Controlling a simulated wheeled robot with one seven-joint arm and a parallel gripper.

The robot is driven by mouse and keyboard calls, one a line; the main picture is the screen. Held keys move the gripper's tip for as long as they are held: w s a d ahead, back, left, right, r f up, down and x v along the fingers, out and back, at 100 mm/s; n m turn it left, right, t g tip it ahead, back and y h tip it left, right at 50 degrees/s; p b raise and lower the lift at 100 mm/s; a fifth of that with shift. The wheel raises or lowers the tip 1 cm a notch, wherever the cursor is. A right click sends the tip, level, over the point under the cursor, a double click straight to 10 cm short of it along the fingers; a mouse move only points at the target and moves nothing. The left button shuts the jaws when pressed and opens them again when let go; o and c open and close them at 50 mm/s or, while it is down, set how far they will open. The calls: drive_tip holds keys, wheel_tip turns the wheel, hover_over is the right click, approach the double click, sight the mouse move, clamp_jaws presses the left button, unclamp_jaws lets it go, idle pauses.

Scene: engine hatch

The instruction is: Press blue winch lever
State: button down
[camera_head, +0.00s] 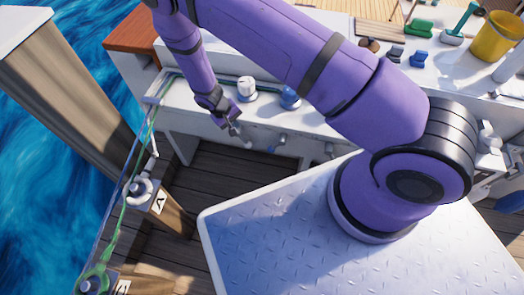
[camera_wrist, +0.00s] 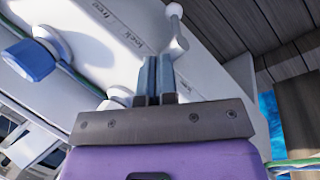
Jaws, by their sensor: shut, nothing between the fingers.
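The blue winch (camera_head: 289,98) stands on the white counter, with a white winch (camera_head: 247,88) to its left. Below the counter's front edge is a small lever with a blue part (camera_head: 271,149). A pale lever (camera_head: 243,143) sits to its left, near my gripper (camera_head: 231,127). In the wrist view my gripper (camera_wrist: 155,82) is shut and empty. Its tips are just beside the pale ball-ended lever (camera_wrist: 178,38); whether they touch it I cannot tell. The blue winch (camera_wrist: 30,60) is at upper left there. I do not make out the blue lever in the wrist view.
Labels reading "lock" and "free" (camera_wrist: 120,30) mark the white panel. A green rope (camera_head: 125,200) runs along the left side. A yellow bucket (camera_head: 496,37) and several small items stand at the back right. Open wooden deck lies below the counter.

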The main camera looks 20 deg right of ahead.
sight(274, 147)
drive_tip(key=s+f+n, duration=0.1)
drive_tip(key=s+f, duration=0.3)
drive_tip(key=f, duration=0.6)
drive_tip(key=shift+d+h, duration=0.4)
drive_tip(key=shift+d, duration=0.05)
drive_tip(key=shift+s, duration=0.1)
drive_tip(key=d+f, duration=0.8)
drive_tip(key=shift+s+d, duration=0.2)
drive_tip(key=shift+s, duration=0.1)
drive_tip(key=shift+f, duration=0.1)
